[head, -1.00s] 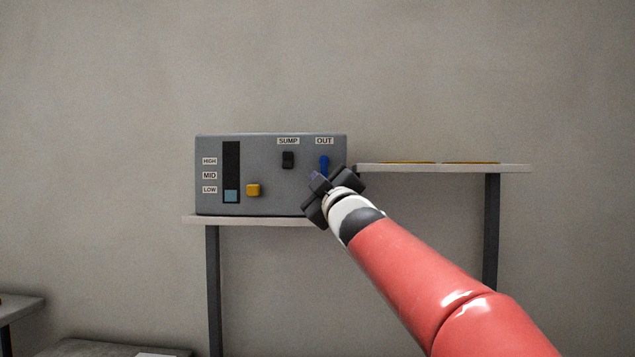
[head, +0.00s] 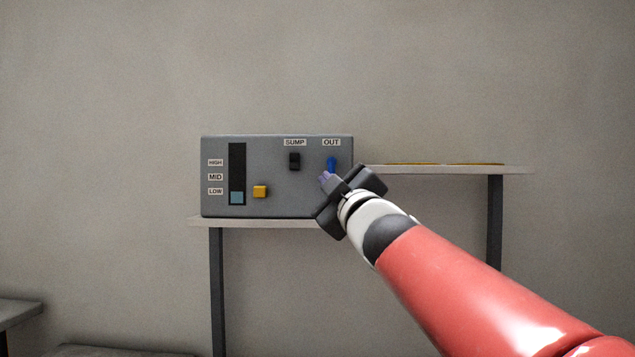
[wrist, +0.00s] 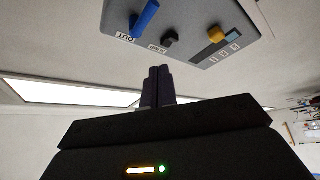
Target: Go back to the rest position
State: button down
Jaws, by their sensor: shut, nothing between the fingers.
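My gripper (head: 326,179) is shut and empty, in front of the lower right part of the grey control box (head: 268,180). In the wrist view its closed fingers (wrist: 157,86) point toward the box, with a gap. The blue OUT lever (head: 331,164) is just above the fingertips in the head view. It also shows in the wrist view (wrist: 146,17). The black SUMP switch (head: 294,161) and a yellow button (head: 260,191) are on the box face. The gauge (head: 237,174) shows a light-blue block at LOW. My arm hides the box's lower right corner.
The box stands on a pale shelf (head: 203,222) with dark legs. A higher shelf (head: 440,170) with flat yellow items on top is at the right. A low table edge (head: 18,310) is at the lower left. The wall above is bare.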

jog(key=shift+s+d, duration=0.3)
jog(key=shift+s, duration=0.25)
jog(key=shift+d+f, duration=0.1)
jog(key=s+d+f+m+g+h, duration=0.25)
jog(key=d+f+m+h, duration=0.2)
jog(key=f, duration=0.25)
jog(key=s+d+f+m+g+h, duration=0.1)
jog(key=s+d+f+m+h, duration=0.3)
jog(key=f, duration=0.3)
jog(key=s+d+f+m+g, duration=0.2)
jog(key=s+f+g, duration=0.3)
jog(key=s+f, duration=0.6)
jog(key=s+d+f+m+g, duration=0.3)
jog(key=s+f+g, duration=0.3)
jog(key=s+f, duration=0.5)
notch_tip(320, 180, down, 8)
jog(key=shift+s+d+r+m, duration=0.1)
jog(key=shift+s+d+m, duration=0.1)
jog(key=shift+m, duration=0.45)
